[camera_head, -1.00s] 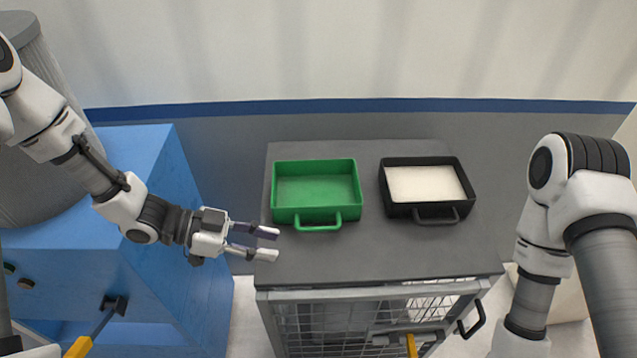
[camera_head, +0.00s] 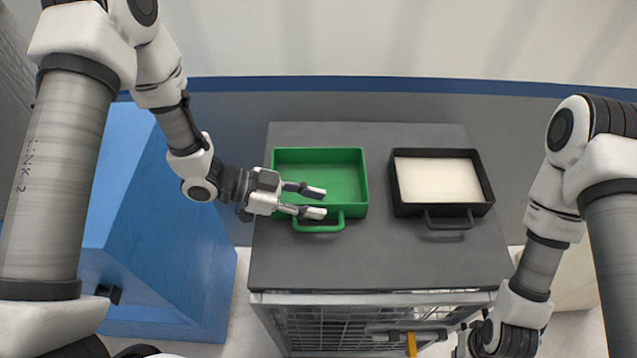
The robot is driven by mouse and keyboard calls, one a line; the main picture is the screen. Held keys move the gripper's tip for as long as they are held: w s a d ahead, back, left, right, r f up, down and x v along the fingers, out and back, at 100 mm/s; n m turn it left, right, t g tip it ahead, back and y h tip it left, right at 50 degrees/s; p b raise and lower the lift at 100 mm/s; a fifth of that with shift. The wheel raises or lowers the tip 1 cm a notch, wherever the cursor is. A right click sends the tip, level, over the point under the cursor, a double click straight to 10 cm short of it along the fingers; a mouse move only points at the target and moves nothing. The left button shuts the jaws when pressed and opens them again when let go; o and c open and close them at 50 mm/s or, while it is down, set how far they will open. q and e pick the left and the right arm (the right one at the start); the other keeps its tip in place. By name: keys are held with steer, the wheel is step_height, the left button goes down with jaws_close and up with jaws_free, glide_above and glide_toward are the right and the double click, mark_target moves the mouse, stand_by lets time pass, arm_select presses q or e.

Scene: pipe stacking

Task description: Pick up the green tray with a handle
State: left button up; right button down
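The green tray (camera_head: 345,170) sits on the left part of the dark grey cart top. It is empty, and its handle (camera_head: 319,229) sticks out from its near side. My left gripper (camera_head: 319,202) comes in from the left over the tray's near left part, just above the handle in the picture. Its two fingers are apart with nothing between them, and they hide part of the tray's near wall. I cannot tell whether a finger touches the tray. My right gripper (camera_head: 485,338) is low at the bottom right, mostly hidden by the cart's front corner and my arm.
A black tray (camera_head: 490,190) with white contents and a handle sits right of the green tray, with a gap between. The cart top (camera_head: 380,262) is clear in front of both. A blue box-like unit (camera_head: 190,260) stands left of the cart, and a wall is behind.

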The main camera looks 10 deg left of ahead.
arm_select(q)
steer(key=shift+s+d, duration=0.1)
steer(key=shift+d, duration=0.05)
jaws_close()
steer(key=shift+r, duration=0.1)
